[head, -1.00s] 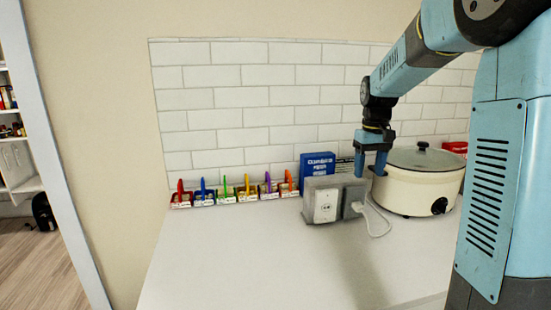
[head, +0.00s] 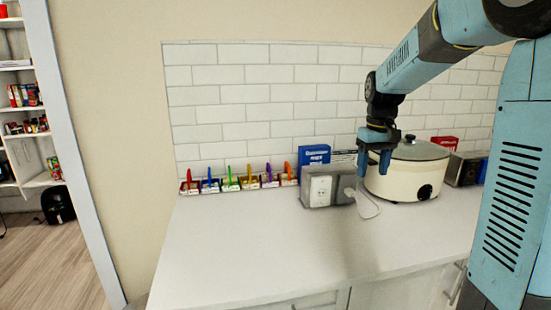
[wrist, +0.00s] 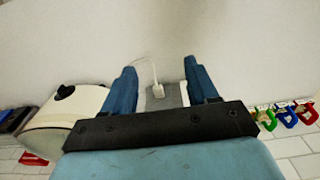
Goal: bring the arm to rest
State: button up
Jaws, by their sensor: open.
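My gripper (head: 375,170) hangs from my blue arm with its fingers pointing down, in front of the cream slow cooker in the head view. In the wrist view my gripper (wrist: 165,85) shows two blue fingers spread apart with nothing held between them. The grey outlet box (wrist: 168,97) with a white plug shows beyond and between the fingers there.
A white counter (head: 270,250) has a clear front. Along the tiled wall stand several coloured clips in small holders (head: 229,183), a blue box (head: 315,155), the outlet box (head: 322,190), the slow cooker (head: 410,180) and a red box (head: 445,142). Shelves (head: 22,95) stand at left.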

jog(key=s+a+r+m+t, duration=0.1)
jog(key=s+t, duration=0.1)
jog(key=s, duration=1.1)
jog(key=s+a+r+m+t, duration=0.1)
jog(key=s+t, duration=0.2)
jog(key=s, duration=1)
jog(key=shift+a, duration=0.35)
jog(key=shift+s, duration=0.1)
